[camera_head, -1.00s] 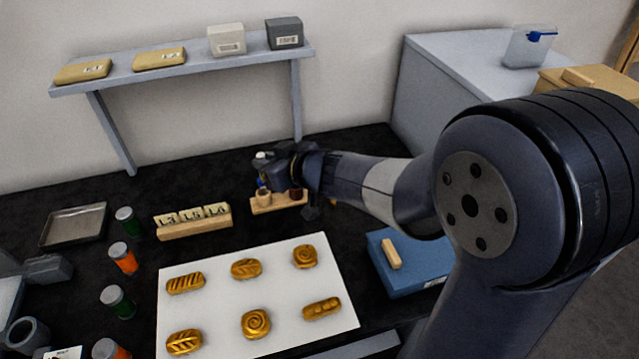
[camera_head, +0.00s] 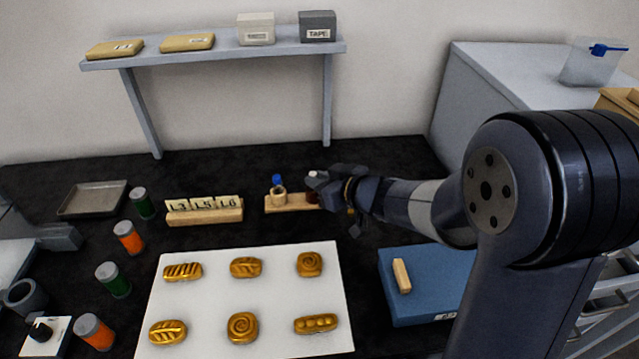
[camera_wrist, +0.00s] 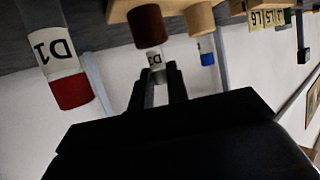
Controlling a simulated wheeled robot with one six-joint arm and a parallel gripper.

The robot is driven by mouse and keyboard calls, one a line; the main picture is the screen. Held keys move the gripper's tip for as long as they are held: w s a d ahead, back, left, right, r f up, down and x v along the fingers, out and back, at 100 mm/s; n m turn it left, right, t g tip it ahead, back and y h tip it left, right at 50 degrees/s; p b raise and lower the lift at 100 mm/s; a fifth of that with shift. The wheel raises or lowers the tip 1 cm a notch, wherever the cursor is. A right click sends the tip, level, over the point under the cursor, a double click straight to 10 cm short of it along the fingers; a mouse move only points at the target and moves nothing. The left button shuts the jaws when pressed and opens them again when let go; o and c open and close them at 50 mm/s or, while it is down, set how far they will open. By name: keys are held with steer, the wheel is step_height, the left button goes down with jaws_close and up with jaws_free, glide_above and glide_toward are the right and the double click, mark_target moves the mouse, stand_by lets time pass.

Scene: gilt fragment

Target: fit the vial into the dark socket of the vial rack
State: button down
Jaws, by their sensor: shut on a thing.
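The vial rack (camera_head: 294,207) is a pale wood block at the back of the dark table. Its light socket (camera_head: 278,199) holds a blue-capped vial (camera_head: 278,181). The dark socket (camera_head: 313,197) is on the right, partly covered by my gripper (camera_head: 318,178). My gripper is shut on a white-capped vial (camera_head: 312,173), upright at the dark socket. In the wrist view, the labelled vial (camera_wrist: 155,60) stands between the fingertips, in line with the dark socket (camera_wrist: 150,24). I cannot tell how far its hidden lower end is inside.
A red-capped vial marked D1 (camera_wrist: 62,60) is close on the left in the wrist view. A block with number tiles (camera_head: 205,213) stands left of the rack. A tray of pastries (camera_head: 290,290) and a blue box (camera_head: 425,290) lie in front.

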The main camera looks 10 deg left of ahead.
steer(key=shift+f, duration=0.15)
steer(key=c, duration=1.4)
jaws_free()
steer(key=shift+o, duration=0.2)
steer(key=shift+r, duration=0.35)
steer(key=p+v, duration=0.2)
steer(key=v, duration=1)
steer(key=shift+f+p, duration=0.2)
steer(key=shift+p, duration=0.1)
steer(key=shift+a, duration=0.1)
